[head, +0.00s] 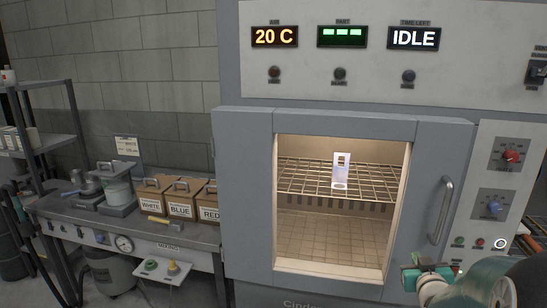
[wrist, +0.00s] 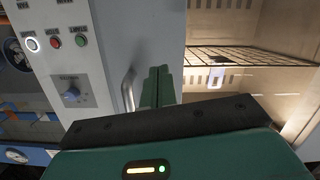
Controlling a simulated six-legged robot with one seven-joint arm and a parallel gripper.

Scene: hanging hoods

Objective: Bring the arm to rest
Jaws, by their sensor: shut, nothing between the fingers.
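My arm reaches in from the lower right of the head view, with my gripper (head: 412,279) low in front of the oven, by the right side of its door. In the wrist view my gripper's green fingers (wrist: 158,86) are together with nothing between them. The grey oven (head: 344,123) has a closed door with a lit window. Behind the window a white tag-like piece (head: 341,170) stands on the wire rack (head: 295,178). The same rack shows in the wrist view (wrist: 262,55). Whether my gripper touches the oven cannot be told.
The door handle (head: 441,210) and the control panel (head: 497,200) with knobs and buttons are close to my arm. The oven displays (head: 413,37) read 20 C and IDLE. At left a bench (head: 190,234) holds labelled boxes (head: 182,203); a shelf (head: 40,145) stands further left.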

